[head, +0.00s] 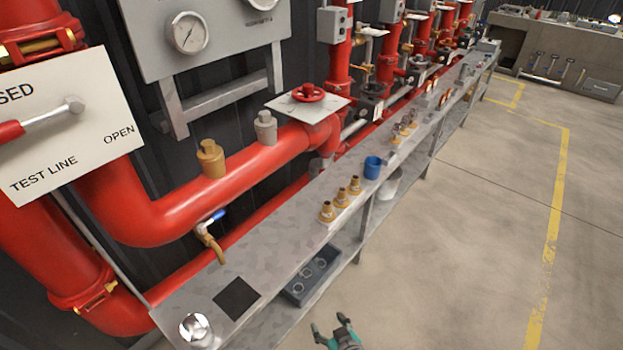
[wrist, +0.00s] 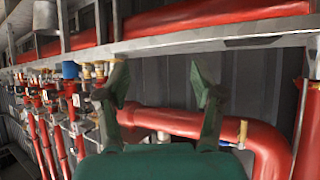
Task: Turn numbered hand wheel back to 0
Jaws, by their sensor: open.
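A red hand wheel (head: 309,92) sits on a pale square plate (head: 290,106) above the bend of the thick red pipe in the head view. Any numbers on the plate are too small to read, so the wheel's setting cannot be told. My gripper (head: 331,325) has green fingers and is low at the bottom of the head view, in front of the bench and well apart from the wheel. In the wrist view my gripper (wrist: 160,82) is open and empty. That view looks upside down, and I cannot make out the wheel in it.
A long grey bench (head: 290,248) runs between my gripper and the pipes. It carries brass fittings (head: 341,199), a blue cup (head: 372,167) and a dark square (head: 236,298). A test line lever sign (head: 65,125) is at left. Open floor (head: 480,220) lies at right.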

